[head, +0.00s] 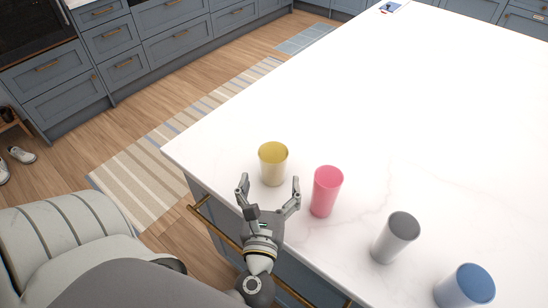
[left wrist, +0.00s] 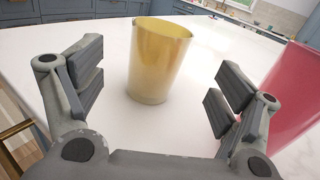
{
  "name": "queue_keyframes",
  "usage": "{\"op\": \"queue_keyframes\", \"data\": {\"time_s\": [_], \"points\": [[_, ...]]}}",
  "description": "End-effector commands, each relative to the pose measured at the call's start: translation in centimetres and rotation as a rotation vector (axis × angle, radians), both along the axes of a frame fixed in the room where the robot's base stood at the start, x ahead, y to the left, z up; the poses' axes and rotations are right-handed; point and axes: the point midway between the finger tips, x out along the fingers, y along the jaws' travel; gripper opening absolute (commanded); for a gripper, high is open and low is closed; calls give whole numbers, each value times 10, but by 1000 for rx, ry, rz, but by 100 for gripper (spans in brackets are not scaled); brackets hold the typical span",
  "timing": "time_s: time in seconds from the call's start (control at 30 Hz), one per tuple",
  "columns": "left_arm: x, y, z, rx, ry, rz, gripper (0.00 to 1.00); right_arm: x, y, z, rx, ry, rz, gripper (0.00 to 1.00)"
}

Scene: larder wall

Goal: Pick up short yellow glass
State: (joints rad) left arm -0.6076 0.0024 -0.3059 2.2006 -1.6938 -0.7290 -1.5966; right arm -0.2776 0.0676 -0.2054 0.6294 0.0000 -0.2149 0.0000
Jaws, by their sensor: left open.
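The short yellow glass (head: 273,164) stands upright on the white countertop near its left corner. My left gripper (head: 268,186) is open and empty, just on the near side of the glass, with its fingers pointing toward it. In the left wrist view the yellow glass (left wrist: 157,62) stands ahead, between the lines of the two open fingers (left wrist: 158,92), and neither finger touches it. My right gripper is not in view.
A pink glass (head: 326,191) stands close to the right of my left gripper. A grey glass (head: 397,238) and a blue glass (head: 466,288) stand farther right along the near edge.

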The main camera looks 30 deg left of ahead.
Motion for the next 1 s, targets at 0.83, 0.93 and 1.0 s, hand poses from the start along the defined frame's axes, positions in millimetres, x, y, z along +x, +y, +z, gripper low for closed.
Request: {"op": "queue_keyframes", "data": {"time_s": [0.83,0.93,1.0], "points": [[70,39,1,-2,0,1,88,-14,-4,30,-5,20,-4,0],[70,39,1,-2,0,1,87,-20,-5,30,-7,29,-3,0],[70,39,1,-2,0,1,78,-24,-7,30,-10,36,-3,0]]}}
